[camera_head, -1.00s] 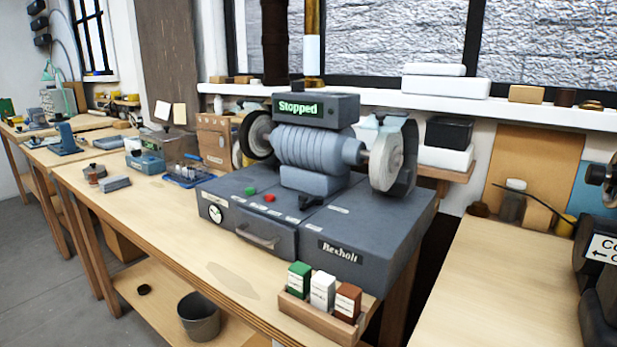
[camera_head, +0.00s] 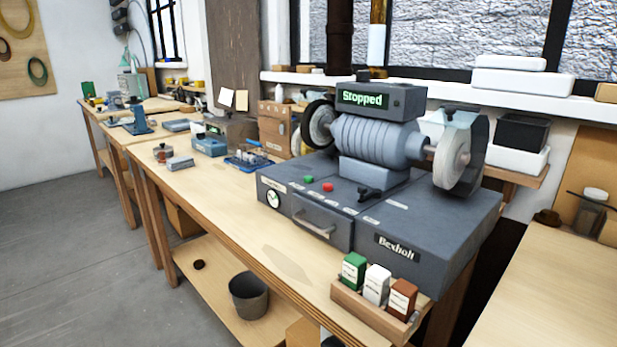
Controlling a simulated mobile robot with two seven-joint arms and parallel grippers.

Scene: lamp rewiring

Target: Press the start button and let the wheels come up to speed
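The bench grinder (camera_head: 378,147) stands on a dark grey base (camera_head: 440,215) on the wooden bench. Its display (camera_head: 362,98) reads "Stopped" in green. A green button (camera_head: 308,180) and a red button (camera_head: 327,187) sit on the base's top, left of a black lever (camera_head: 368,193). A dark-rimmed wheel (camera_head: 318,124) is at the left end and a pale grey wheel (camera_head: 451,154) at the right, partly behind a clear shield (camera_head: 455,118). Neither of my grippers is in view.
A wooden holder (camera_head: 362,312) with green, white and brown boxes stands at the bench's front right. The bench top (camera_head: 225,190) left of the base is mostly clear. A bucket (camera_head: 248,296) is on the lower shelf. Another bench (camera_head: 545,290) stands at right.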

